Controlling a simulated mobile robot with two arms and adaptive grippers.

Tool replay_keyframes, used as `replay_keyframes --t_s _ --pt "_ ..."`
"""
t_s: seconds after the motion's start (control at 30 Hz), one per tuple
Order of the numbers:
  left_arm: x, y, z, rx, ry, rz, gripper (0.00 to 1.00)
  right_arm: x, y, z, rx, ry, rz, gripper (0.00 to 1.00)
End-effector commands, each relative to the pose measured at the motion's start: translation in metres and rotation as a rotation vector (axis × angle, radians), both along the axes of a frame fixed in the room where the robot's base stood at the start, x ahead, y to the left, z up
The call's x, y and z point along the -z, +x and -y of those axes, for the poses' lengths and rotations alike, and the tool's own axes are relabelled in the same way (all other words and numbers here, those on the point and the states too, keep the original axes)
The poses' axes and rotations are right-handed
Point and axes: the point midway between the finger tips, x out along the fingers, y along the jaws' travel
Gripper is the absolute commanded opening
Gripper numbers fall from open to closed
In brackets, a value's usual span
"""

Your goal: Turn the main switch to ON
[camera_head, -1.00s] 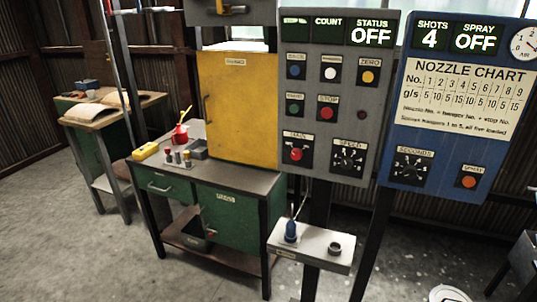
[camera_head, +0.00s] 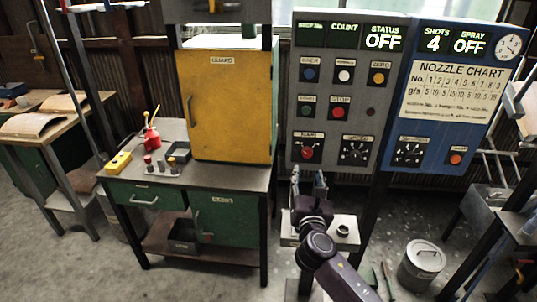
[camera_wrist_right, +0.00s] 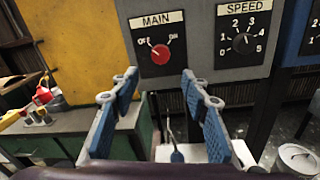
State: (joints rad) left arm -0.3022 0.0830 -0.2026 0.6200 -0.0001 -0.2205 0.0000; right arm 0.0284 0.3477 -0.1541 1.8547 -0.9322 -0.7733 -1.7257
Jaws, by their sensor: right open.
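The main switch is a red knob (camera_head: 306,152) on a dark plate at the lower left of the grey control panel (camera_head: 377,105). In the right wrist view the red knob (camera_wrist_right: 160,53) sits under the MAIN label, between OFF on the left and ON on the right. Its pale mark appears to point up-left, toward OFF. My right gripper (camera_head: 308,186) is below the switch in the head view. In the wrist view its blue-padded fingers (camera_wrist_right: 158,82) are spread apart and empty, with the knob above and between the tips, not touched. My left gripper does not show.
The SPEED dial (camera_wrist_right: 241,42) is just right of the switch. A yellow guard door (camera_head: 230,105) stands to the left. A small grey shelf (camera_head: 343,248) lies beneath the panel, partly behind my arm. The status display (camera_head: 382,38) reads OFF.

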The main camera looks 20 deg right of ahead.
Motion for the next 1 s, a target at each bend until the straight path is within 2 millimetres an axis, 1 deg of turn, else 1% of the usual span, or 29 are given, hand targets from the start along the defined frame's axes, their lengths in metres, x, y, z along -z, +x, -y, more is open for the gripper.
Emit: replay_keyframes --t_s 0.03,0.1,0.17,0.4,0.6,0.77,1.0 --pt "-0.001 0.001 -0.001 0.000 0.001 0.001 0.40 -0.008 0.000 0.002 0.004 -0.018 0.004 0.42" --pt "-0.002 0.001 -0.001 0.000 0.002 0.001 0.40 -0.011 0.004 0.004 0.007 -0.030 0.007 0.42" --pt "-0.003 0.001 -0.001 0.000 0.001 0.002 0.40 -0.012 0.009 0.007 0.007 -0.031 0.006 0.42" --pt "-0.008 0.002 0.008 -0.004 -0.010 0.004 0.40 -0.011 0.042 0.024 0.007 -0.026 0.006 0.42" --pt "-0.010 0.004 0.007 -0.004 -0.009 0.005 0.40 -0.010 0.061 0.035 0.005 -0.024 0.005 0.42" --pt "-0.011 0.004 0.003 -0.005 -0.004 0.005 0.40 -0.009 0.068 0.038 0.004 -0.023 0.005 0.42" --pt "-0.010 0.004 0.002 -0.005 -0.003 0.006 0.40 -0.009 0.068 0.038 0.004 -0.023 0.005 0.42"
